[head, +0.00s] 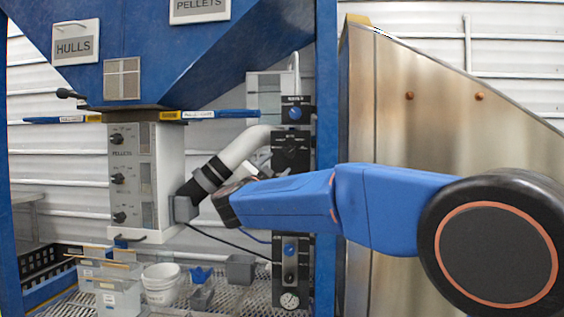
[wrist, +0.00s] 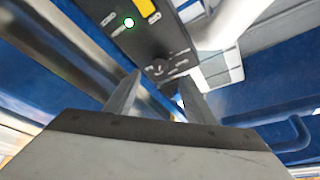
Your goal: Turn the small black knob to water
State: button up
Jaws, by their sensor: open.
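A dark control panel (wrist: 138,40) fills the upper middle of the wrist view, tilted, with a lit green lamp. A small black knob (wrist: 157,67) with small markings around it sits at its lower end; I cannot read the labels. My gripper (wrist: 161,76) is open and empty, its two fingers on either side of the knob in the picture; contact is unclear. In the head view, the post carries a middle black panel (head: 291,168) with a black knob (head: 291,150) and a lower panel with a small black knob (head: 289,277). My fingertips are not clearly visible there.
A white pipe (head: 245,150) runs beside the post; a white pellets box (head: 126,190) with several black knobs stands left. Blue knobs (head: 295,113) sit on nearby panels. A large metal hopper (head: 440,110) stands right. Bins and a white bucket (head: 160,285) are below.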

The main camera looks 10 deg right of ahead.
jog(key=v, duration=0.6)
jog(key=shift+s, duration=0.25)
jog(key=s+d+f+n+g+y, duration=0.4)
jog(key=s+d+f+n, duration=0.1)
jog(key=s+f, duration=0.8)
jog(key=s+d+f+n+g+y, duration=0.3)
jog(key=s+d+f+n+g, duration=0.1)
jog(key=s+f, duration=1)
jog(key=s+d+f+n+g+y, duration=0.4)
jog(key=s+d+f+n+g, duration=0.1)
jog(key=s+f, duration=0.8)
jog(key=s+d+n, duration=0.1)
jog(key=s+d, duration=0.1)
jog(key=shift+s+d+f+y, duration=0.25)
jog(key=shift+f+y, duration=0.05)
